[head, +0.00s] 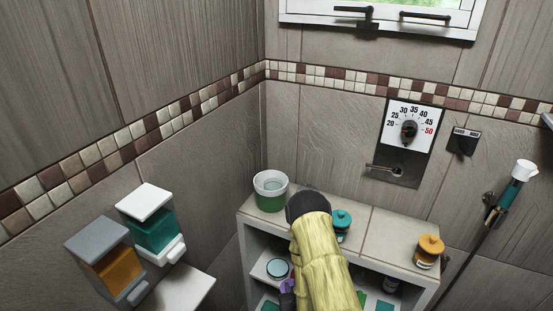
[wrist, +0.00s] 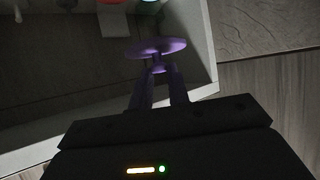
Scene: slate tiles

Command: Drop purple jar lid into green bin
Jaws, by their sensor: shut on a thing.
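The purple jar lid (wrist: 172,45) is a flat disc with a small stem under it in the wrist view. My gripper (wrist: 159,70), with purple fingers, is shut on that stem and holds the lid beyond its fingertips. In the head view, a bit of purple (head: 287,287) shows left of my yellow arm, in front of the shelf; I cannot tell whether it is finger or lid. The green bin (head: 269,202), green with a pale rim, stands upright on the shelf unit's top at its back left corner, apart from the purple.
The white shelf unit (head: 244,233) has open compartments holding small items. A teal jar (head: 342,218) and an orange jar (head: 429,252) stand on its top. Two wall dispensers (head: 152,232) hang at the left. The top between the jars is clear.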

